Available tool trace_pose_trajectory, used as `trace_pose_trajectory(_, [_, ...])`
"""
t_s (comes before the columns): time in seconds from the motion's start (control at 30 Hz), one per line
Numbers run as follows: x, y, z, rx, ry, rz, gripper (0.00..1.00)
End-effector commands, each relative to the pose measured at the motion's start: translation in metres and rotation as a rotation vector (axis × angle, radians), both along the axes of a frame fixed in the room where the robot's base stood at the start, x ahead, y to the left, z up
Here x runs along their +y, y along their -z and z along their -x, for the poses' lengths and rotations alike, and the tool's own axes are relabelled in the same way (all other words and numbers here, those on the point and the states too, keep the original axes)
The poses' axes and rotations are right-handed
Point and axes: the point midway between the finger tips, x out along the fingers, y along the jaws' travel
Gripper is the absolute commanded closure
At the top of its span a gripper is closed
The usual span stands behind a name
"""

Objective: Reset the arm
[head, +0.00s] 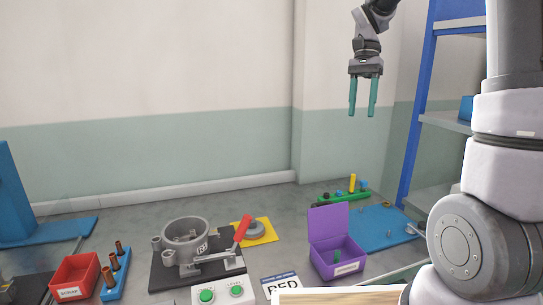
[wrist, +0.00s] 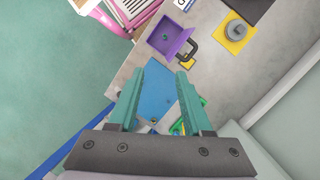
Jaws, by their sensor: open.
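My gripper (head: 363,95) is raised high above the back right of the table in the head view, with its two teal fingers pointing down. The fingers are open and apart, with nothing between them. The wrist view also shows my gripper (wrist: 163,95) open, looking down on a blue mat (wrist: 157,93) far below. In the head view the blue mat (head: 385,236) lies at the right of the table. My gripper touches nothing.
A purple open box (head: 338,264), grey compressor housing (head: 185,238), yellow plate (head: 266,236), red bin (head: 74,275) and button box (head: 222,294) stand on the table. A blue-framed shelf (head: 418,100) rises at right. A wall is behind. The air around my gripper is clear.

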Motion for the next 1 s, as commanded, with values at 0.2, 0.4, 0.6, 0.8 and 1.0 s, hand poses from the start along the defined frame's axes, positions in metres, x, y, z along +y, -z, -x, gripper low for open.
trace_pose_trajectory(0.2, [-0.006,-0.030,0.056,-0.282,-0.116,-0.049,0.50])
trace_pose_trajectory(0.4, [-0.010,-0.041,0.103,-0.546,-0.209,-0.061,0.50])
trace_pose_trajectory(0.6, [-0.012,-0.041,0.141,-0.783,-0.276,-0.043,0.50])
trace_pose_trajectory(0.8, [-0.014,-0.038,0.158,-0.912,-0.307,-0.022,0.50])
trace_pose_trajectory(1.0, [-0.014,-0.037,0.160,-0.935,-0.314,-0.016,0.50])
